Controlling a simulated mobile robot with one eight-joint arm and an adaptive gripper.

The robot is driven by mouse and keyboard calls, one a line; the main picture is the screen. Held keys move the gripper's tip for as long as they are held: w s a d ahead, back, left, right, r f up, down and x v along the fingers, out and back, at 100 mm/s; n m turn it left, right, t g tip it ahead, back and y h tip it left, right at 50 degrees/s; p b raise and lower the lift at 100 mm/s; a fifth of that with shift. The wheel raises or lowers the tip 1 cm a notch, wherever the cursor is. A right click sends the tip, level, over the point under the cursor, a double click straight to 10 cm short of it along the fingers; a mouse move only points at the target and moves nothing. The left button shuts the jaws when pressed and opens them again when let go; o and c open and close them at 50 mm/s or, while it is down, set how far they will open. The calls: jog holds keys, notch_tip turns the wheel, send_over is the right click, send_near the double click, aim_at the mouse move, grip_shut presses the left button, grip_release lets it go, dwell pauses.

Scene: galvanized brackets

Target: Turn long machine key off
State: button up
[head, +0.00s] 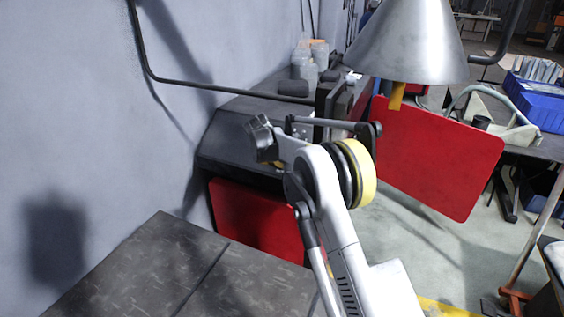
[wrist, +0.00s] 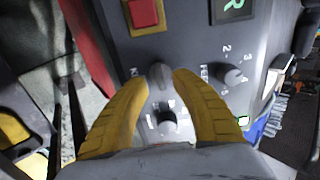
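In the wrist view a grey control panel (wrist: 195,52) fills the middle. A grey key-like knob (wrist: 160,76) sits between my fingertips, beside pale lettering that looks like ON/NO. A second dark knob (wrist: 167,124) lies nearer the palm, between the fingers. I cannot tell for sure which one is the long key. My gripper (wrist: 164,72) has two yellow curved fingers spread apart, one on each side of the upper knob; contact is unclear. In the head view the dark machine (head: 225,125) stands by the wall; my wrist (head: 263,138) is over it, and the knobs are hidden.
A red button (wrist: 145,13) on yellow, a green R display (wrist: 236,8) and a numbered dial (wrist: 233,75) share the panel. In the head view a metal lamp shade (head: 408,45) hangs near my arm. A red panel (head: 435,150) and blue bin (head: 537,100) are at right.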

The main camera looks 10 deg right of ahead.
jog(key=shift+w+d+f, duration=0.25)
jog(key=shift+w+f, duration=0.15)
jog(key=shift+f, duration=0.1)
grip_shut()
